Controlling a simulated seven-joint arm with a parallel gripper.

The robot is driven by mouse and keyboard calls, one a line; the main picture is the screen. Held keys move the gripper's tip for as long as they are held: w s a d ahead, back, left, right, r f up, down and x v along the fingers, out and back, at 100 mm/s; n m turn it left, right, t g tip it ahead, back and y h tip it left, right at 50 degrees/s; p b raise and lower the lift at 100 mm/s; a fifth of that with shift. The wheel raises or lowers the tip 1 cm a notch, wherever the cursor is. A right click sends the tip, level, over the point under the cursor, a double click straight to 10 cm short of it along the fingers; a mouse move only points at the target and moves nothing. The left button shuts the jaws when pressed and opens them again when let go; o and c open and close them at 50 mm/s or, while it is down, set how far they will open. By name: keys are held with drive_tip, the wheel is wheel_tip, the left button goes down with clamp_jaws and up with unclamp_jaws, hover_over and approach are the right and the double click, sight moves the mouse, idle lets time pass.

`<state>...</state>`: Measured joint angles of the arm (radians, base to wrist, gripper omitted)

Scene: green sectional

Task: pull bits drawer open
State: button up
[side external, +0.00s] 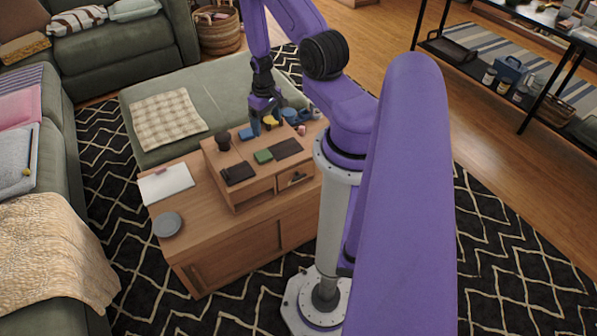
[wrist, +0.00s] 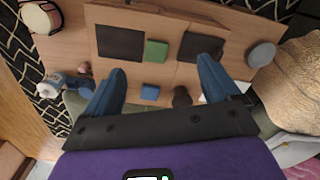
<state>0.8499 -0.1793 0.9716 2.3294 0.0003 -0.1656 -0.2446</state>
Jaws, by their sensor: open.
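A small wooden drawer unit (side external: 222,158) stands on a wooden coffee table. Its front has a drawer (side external: 296,178) with a dark handle at the right in the side view, and this drawer looks shut. I cannot read any label on it. My gripper (side external: 266,120) is above the back of the unit, pointing down, away from the drawer front. In the wrist view my gripper (wrist: 160,66) is open, its two blue fingers wide apart with nothing held. A green block (wrist: 156,51) and a blue block (wrist: 150,91) lie below, between the fingers. The handle is not clear in the wrist view.
Dark flat pads (wrist: 120,42) and a black cup (side external: 222,140) are on the unit's top. A grey plate (side external: 167,224) and a white paper (side external: 165,182) lie on the table. Small items crowd the right end. Space before the unit's front is clear.

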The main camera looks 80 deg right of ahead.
sight(299, 175)
drive_tip(key=s+d+f+m, duration=0.3)
drive_tip(key=s+f+m, duration=0.1)
drive_tip(key=s+f, duration=0.4)
drive_tip(key=f, duration=0.5)
drive_tip(key=s+f, duration=0.1)
drive_tip(key=f, duration=1)
drive_tip(key=shift+s+a+f, duration=0.1)
drive_tip(key=shift+s+f, duration=0.05)
drive_tip(key=shift+s, duration=0.05)
drive_tip(key=c, duration=1.5)
drive_tip(key=s+a, duration=0.8)
drive_tip(key=shift+s+a, duration=0.35)
drive_tip(key=shift+s, duration=0.05)
drive_tip(key=o, duration=1.5)
